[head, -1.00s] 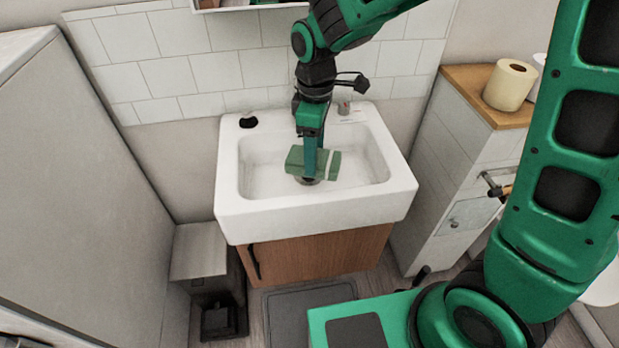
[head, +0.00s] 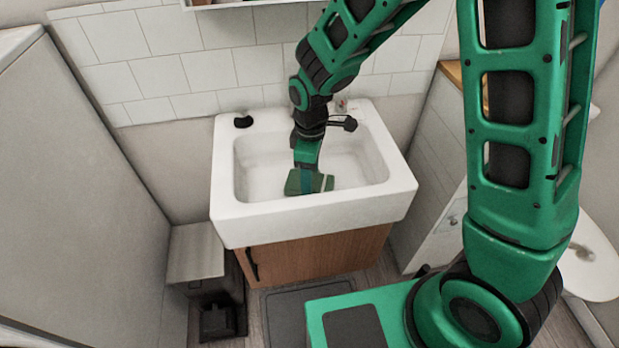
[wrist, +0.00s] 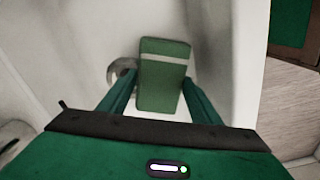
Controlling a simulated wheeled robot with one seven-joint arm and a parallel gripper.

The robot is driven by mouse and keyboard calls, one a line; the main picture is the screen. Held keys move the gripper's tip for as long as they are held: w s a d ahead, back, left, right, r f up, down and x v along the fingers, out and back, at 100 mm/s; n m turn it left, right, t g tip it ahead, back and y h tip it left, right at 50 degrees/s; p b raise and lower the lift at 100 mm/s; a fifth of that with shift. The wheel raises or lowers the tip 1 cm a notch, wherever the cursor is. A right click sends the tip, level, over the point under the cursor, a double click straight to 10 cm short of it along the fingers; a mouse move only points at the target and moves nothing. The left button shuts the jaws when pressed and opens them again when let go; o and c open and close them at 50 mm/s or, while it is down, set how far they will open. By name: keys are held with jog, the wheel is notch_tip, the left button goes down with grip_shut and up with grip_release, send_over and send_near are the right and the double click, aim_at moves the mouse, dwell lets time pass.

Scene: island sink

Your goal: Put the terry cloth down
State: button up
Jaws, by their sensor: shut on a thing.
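The terry cloth (head: 300,183) is a small green folded block with a pale stripe near one end. My gripper (head: 309,178) points down into the white sink (head: 264,165) and is shut on the cloth, which is inside the basin near its front wall. In the wrist view the cloth (wrist: 164,85) sits between the two fingers of my gripper (wrist: 161,98). I cannot tell whether the cloth touches the basin floor. My gripper hides part of the cloth in the head view.
The sink stands on a wooden cabinet (head: 318,258) against a tiled wall. A dark round item (head: 243,121) is on the sink's back left rim. The drain (wrist: 122,72) shows in the wrist view beside the cloth. The left part of the basin is clear.

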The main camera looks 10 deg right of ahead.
jog(key=shift+f, duration=0.55)
jog(key=shift+f, duration=0.1)
jog(key=o, duration=1)
jog(key=shift+c, duration=0.2)
notch_tip(320, 180, up, 12)
